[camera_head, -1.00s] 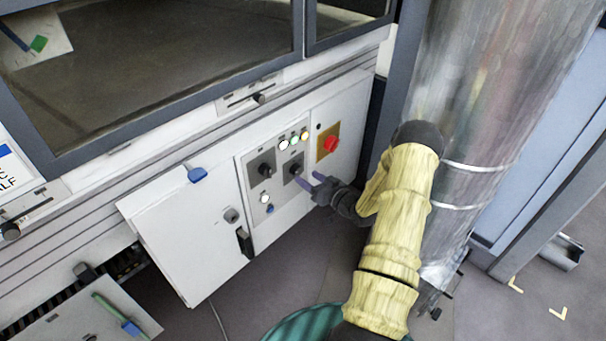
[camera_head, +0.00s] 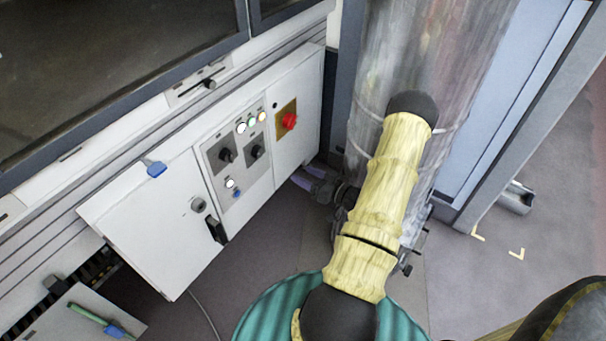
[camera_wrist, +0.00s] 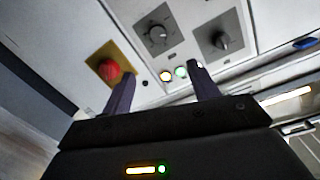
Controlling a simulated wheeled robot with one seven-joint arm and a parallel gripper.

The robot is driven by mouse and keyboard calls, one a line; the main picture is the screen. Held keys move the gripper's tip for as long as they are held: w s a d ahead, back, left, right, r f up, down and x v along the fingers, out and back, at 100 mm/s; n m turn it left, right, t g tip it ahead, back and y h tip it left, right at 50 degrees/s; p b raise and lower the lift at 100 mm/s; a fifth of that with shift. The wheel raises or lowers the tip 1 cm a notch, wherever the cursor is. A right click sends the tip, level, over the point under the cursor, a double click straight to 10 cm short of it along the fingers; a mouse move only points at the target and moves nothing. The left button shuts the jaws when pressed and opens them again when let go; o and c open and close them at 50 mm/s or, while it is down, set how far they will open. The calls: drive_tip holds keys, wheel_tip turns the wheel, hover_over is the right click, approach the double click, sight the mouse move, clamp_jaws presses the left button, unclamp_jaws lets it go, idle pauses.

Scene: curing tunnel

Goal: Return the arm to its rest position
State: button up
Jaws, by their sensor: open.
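My gripper (camera_head: 308,178) is open and empty. In the head view it is low, in front of the right end of the white control panel (camera_head: 290,85), and partly hidden by my yellow arm. In the wrist view my gripper (camera_wrist: 160,85) shows two dark fingers spread apart, with the panel beyond them. The red knob (camera_head: 290,121) on its yellow plate, the lit buttons (camera_head: 252,121) and two black rotary switches (camera_head: 241,152) are on the panel. In the wrist view the red knob (camera_wrist: 110,71) appears beside the left finger. No contact with the panel is visible.
A large metal duct (camera_head: 400,60) stands right behind my arm. A white cabinet door (camera_head: 150,225) with a black handle is at the left of the panel. A blue tag (camera_head: 156,169) is above it. Open floor (camera_head: 470,285) lies at the right.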

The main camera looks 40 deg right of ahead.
idle(0.3)
drive_tip(key=w+a+r+n+g+h, duration=0.2)
drive_tip(key=w+a+r+g+h, duration=0.3)
drive_tip(key=a+r+g, duration=0.3)
drive_tip(key=s+a+r+m+g, duration=0.1)
drive_tip(key=s+a+r+g, duration=0.25)
drive_tip(key=s+a, duration=0.45)
drive_tip(key=s+a+r+m+g, duration=0.1)
drive_tip(key=s+a+r+g, duration=0.1)
drive_tip(key=s+a+r, duration=0.4)
drive_tip(key=w+p+v, duration=0.2)
drive_tip(key=p+v, duration=1.1)
drive_tip(key=w+a+r+p+v, duration=0.1)
drive_tip(key=w+p+v, duration=0.2)
drive_tip(key=p+v, duration=0.9)
drive_tip(key=shift+a+r+p, duration=0.15)
drive_tip(key=shift+r+p, duration=0.4)
drive_tip(key=shift+p, duration=0.6)
drive_tip(key=shift+w, duration=0.2)
